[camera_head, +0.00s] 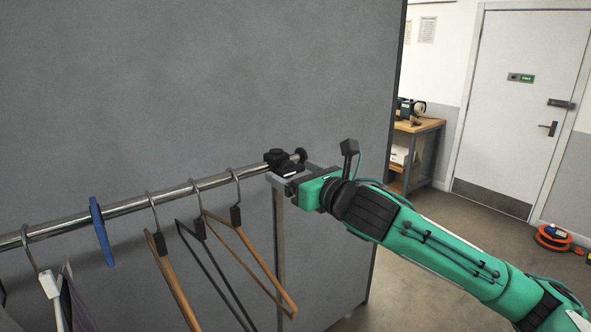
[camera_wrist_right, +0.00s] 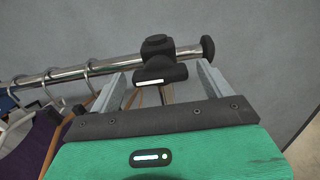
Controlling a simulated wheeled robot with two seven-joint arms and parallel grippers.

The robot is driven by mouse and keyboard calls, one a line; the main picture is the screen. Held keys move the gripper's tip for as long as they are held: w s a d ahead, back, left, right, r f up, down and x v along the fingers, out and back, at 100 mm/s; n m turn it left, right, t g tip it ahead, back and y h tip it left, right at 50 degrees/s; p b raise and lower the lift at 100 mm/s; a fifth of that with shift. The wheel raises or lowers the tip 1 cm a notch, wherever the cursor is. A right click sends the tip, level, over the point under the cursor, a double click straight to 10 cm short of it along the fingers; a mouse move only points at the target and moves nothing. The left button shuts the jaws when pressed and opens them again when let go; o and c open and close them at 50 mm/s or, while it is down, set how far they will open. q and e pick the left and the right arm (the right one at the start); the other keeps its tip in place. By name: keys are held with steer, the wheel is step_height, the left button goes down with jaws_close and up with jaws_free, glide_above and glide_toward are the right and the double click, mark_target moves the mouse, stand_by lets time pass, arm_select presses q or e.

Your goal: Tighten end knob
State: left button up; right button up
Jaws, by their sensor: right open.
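My right gripper (camera_head: 285,178) is at the fitting, coming from the right. In the wrist view the right gripper (camera_wrist_right: 160,92) is open, its two fingers apart on either side of the fitting's lower part. I cannot tell whether they touch it. The left gripper is not in view.
Several hangers, such as a wooden one (camera_head: 250,255), hang from the rail at left, with a blue divider (camera_head: 101,232) among them. A grey panel (camera_head: 200,80) stands close behind the rail. A workbench (camera_head: 418,125) and a white door (camera_head: 522,100) are farther back.

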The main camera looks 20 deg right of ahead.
steer(key=c, duration=1)
steer(key=shift+m, duration=0.4)
steer(key=m+p, duration=0.2)
steer(key=m, duration=0.1)
steer(key=shift+r, duration=0.1)
steer(key=m+p, duration=0.1)
steer(key=m, duration=0.3)
steer(key=shift+m, duration=0.3)
steer(key=m+p, duration=0.1)
steer(key=m, duration=0.3)
steer(key=shift+m, duration=0.3)
steer(key=m+p, duration=0.1)
steer(key=m, duration=0.3)
steer(key=shift+m, duration=0.4)
